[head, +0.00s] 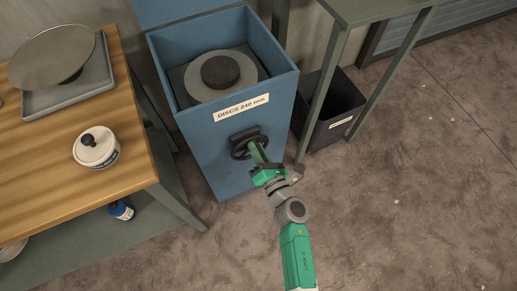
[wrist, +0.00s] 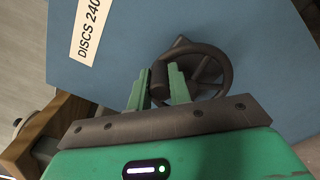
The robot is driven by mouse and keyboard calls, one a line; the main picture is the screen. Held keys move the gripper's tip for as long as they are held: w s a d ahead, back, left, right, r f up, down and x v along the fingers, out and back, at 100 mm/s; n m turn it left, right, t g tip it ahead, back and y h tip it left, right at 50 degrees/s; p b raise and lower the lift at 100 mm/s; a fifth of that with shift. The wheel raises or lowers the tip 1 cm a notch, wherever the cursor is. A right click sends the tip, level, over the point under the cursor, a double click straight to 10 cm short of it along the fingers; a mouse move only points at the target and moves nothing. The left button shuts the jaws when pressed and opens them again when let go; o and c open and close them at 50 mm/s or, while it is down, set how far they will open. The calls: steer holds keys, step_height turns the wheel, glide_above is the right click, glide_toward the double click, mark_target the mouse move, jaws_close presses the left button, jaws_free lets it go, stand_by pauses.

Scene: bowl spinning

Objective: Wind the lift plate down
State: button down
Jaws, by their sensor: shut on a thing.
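A blue box (head: 228,150) labelled "DISCS 240 mm" stands open at the top in the head view. Inside it, a pale grey disc (head: 205,92) with a dark round block (head: 220,70) on it sits near the rim. The lift plate beneath is mostly hidden by the disc. A dark handwheel (head: 238,143) is on the box's front; it also shows in the wrist view (wrist: 222,72). My gripper (head: 260,153) is at the wheel. In the wrist view its green fingers (wrist: 160,88) are shut on the wheel's crank handle (wrist: 159,78).
A wooden bench (head: 40,180) at left holds a tray (head: 80,90) with a round metal plate and a white lidded pot (head: 96,148). A dark bin (head: 335,108) stands beside the box under a green table (head: 375,8). The floor at right is clear.

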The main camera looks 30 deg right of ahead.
steer(key=c, duration=1.3)
jaws_free()
steer(key=shift+s, duration=0.1)
steer(key=s+a+p, duration=0.1)
steer(key=s+p, duration=0.1)
steer(key=s, duration=0.5)
steer(key=shift+s, duration=0.3)
steer(key=shift+a, duration=0.1)
